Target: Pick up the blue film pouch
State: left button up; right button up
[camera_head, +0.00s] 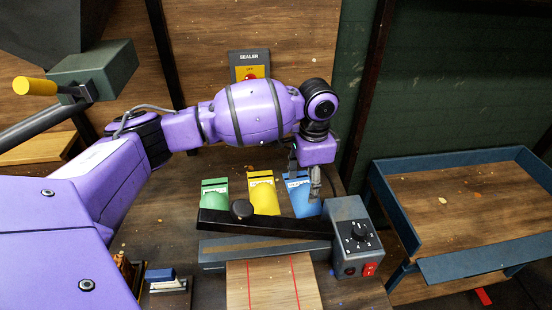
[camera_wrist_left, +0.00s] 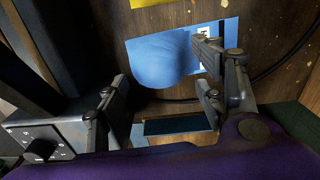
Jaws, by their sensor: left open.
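The blue film pouch (camera_head: 301,206) lies flat on the wooden bench behind the black sealer bar, rightmost in a row of three pouches. In the left wrist view the same blue pouch (camera_wrist_left: 158,62) shows a bulging middle and a white label near one end. My left gripper (camera_head: 304,178) is over the blue pouch, pointing down, with its fingers apart and nothing between them. In the left wrist view the open left gripper (camera_wrist_left: 160,78) has one finger overlapping the label end; whether it touches is unclear. My right gripper is not in view.
A yellow pouch (camera_head: 264,199) and a green pouch (camera_head: 214,195) lie to the left. The black sealer bar (camera_head: 270,226) and its grey control box (camera_head: 350,235) stand close in front. A blue-rimmed table (camera_head: 480,265) is at the right.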

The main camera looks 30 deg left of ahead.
aim_at(306, 194)
pick_arm(q)
notch_tip(306, 194, down, 5)
jog(key=shift+f, duration=0.15)
jog(key=shift+c, duration=0.5)
jog(key=c, duration=1.1)
